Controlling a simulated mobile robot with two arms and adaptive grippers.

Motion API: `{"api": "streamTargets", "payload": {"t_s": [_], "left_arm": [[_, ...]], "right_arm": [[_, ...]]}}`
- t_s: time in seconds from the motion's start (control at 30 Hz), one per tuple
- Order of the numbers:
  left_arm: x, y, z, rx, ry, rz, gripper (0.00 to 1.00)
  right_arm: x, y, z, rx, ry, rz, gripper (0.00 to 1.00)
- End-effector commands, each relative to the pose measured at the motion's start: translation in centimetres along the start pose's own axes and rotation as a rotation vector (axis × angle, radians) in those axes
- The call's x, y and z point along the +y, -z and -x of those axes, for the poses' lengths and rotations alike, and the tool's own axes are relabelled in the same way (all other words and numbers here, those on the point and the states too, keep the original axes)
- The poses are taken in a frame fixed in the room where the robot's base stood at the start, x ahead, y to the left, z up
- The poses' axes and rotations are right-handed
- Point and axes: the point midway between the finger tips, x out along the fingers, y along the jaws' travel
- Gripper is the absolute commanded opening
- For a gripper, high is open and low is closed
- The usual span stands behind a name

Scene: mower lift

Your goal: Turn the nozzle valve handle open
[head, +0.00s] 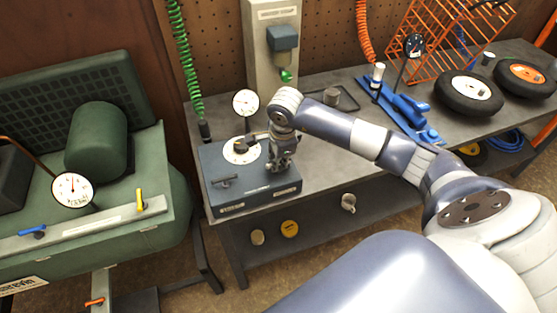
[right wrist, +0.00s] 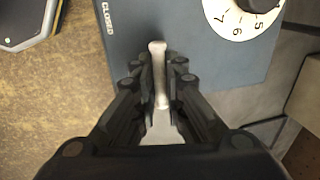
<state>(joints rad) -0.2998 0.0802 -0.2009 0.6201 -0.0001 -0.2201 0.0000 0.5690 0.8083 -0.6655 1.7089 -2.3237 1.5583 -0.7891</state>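A blue-grey valve box (head: 245,190) with a numbered white dial stands at the bench's left end. My right gripper (head: 281,163) is over its right part, pointing down, and hides what is under it in the head view. In the right wrist view, a pale metal valve handle (right wrist: 158,75) lies between the two fingers of my right gripper (right wrist: 157,68). The fingers are partly open, with a narrow gap seen on each side of the handle. The label CLOSED (right wrist: 109,18) is left of it. My left gripper is out of view.
A black knob (head: 243,147) sits on the dial, and a pressure gauge (head: 245,102) stands behind it. A small dark lever (head: 222,182) is at the box's front left. A green machine (head: 98,215) stands to the left; wheels (head: 470,92) lie on the bench's right.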

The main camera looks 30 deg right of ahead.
Motion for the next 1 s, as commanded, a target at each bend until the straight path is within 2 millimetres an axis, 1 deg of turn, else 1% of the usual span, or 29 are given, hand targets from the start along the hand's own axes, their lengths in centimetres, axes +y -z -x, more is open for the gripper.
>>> {"api": "streamTargets", "payload": {"t_s": [0.27,0.47,0.67,1.0], "left_arm": [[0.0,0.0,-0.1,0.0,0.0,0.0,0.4],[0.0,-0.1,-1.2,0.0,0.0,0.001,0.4],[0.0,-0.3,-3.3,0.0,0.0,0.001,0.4],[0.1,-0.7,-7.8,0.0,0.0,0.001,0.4]], "right_arm": [[0.1,0.0,0.0,-0.001,-0.002,0.005,0.0],[0.1,0.0,-0.3,-0.01,-0.002,0.054,0.0],[0.1,0.2,-0.5,-0.033,-0.001,0.174,0.0],[0.1,0.2,-0.6,-0.095,0.0,0.479,0.0]]}}
